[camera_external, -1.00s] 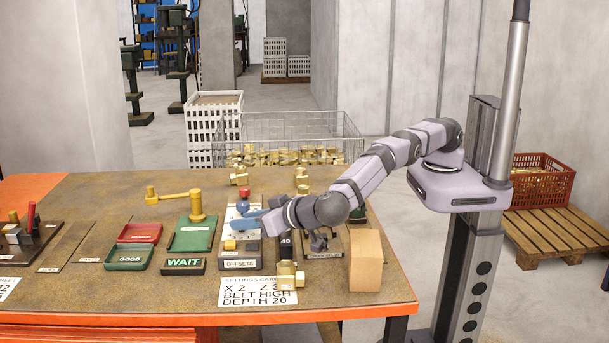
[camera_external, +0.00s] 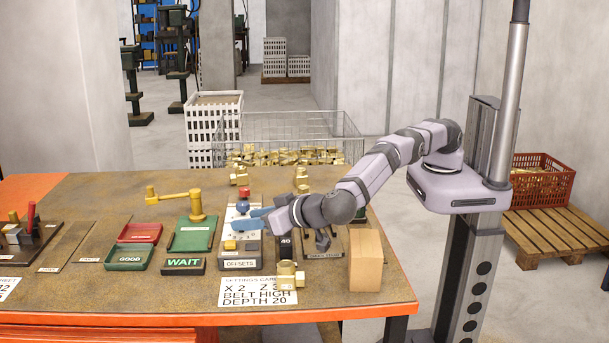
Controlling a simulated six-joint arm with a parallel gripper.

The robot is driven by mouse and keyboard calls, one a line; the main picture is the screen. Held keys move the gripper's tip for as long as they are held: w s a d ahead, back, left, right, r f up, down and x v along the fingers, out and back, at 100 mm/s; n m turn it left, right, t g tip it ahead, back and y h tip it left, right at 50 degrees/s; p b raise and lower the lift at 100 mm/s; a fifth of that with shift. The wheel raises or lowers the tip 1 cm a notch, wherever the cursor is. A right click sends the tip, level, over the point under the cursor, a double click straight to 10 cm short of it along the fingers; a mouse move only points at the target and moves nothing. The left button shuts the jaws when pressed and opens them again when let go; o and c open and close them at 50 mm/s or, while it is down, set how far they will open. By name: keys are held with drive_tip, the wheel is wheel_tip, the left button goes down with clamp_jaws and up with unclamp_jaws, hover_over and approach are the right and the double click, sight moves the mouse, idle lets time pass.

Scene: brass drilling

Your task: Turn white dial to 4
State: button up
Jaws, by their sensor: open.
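My gripper (camera_external: 250,219) is over the OFFSETS panel (camera_external: 240,264), with its blue fingers pointing left. I cannot pick out the white dial; the fingers and wrist cover part of the panel. The gripper is open, and no object shows between its fingers. I cannot tell whether the fingers touch the panel.
A settings card (camera_external: 258,291) lies in front with a brass fitting (camera_external: 288,275) on its right. A cardboard-coloured block (camera_external: 366,260) stands at right.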

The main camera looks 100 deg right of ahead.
drive_tip(key=v, duration=0.3)
drive_tip(key=shift+a+b, duration=0.1)
drive_tip(key=shift+b, duration=0.25)
wheel_tip(320, 180, up, 7)
drive_tip(key=shift+s, duration=0.1)
